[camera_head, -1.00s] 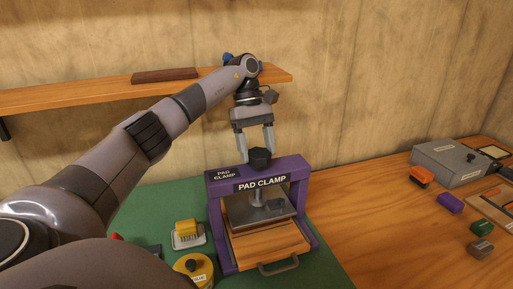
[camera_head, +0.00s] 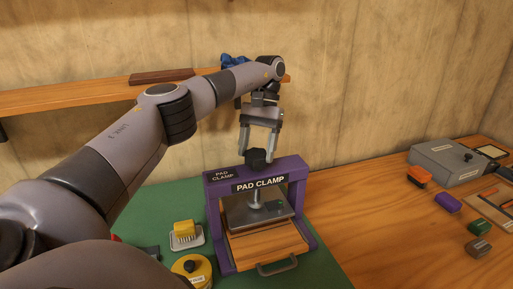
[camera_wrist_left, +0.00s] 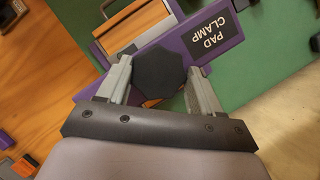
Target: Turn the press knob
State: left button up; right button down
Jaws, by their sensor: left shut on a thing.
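The press is a purple frame (camera_head: 214,225) labelled PAD CLAMP, standing on a green mat. Its black faceted knob (camera_head: 257,159) sits on top of the crossbar. A grey pressure plate (camera_head: 240,213) hangs on a screw inside the frame, above a wooden drawer (camera_head: 262,245) with a grey handle. My left gripper (camera_head: 259,154) points down from above and is shut on the knob. In the left wrist view the knob (camera_wrist_left: 159,75) lies between the two grey fingers (camera_wrist_left: 155,82). My right gripper is not in view.
A yellow brush (camera_head: 185,230) on a tray and a round yellow tin (camera_head: 190,268) stand left of the press. A grey box (camera_head: 446,163) and several coloured blocks lie far right. A wooden shelf (camera_head: 60,99) runs along the wall behind my arm.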

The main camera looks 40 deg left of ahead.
pick_arm(q)
jog(key=shift+m+y, duration=0.3)
jog(key=shift+m, duration=0.3)
jog(key=o, duration=1.1)
jog(key=shift+c, duration=0.2)
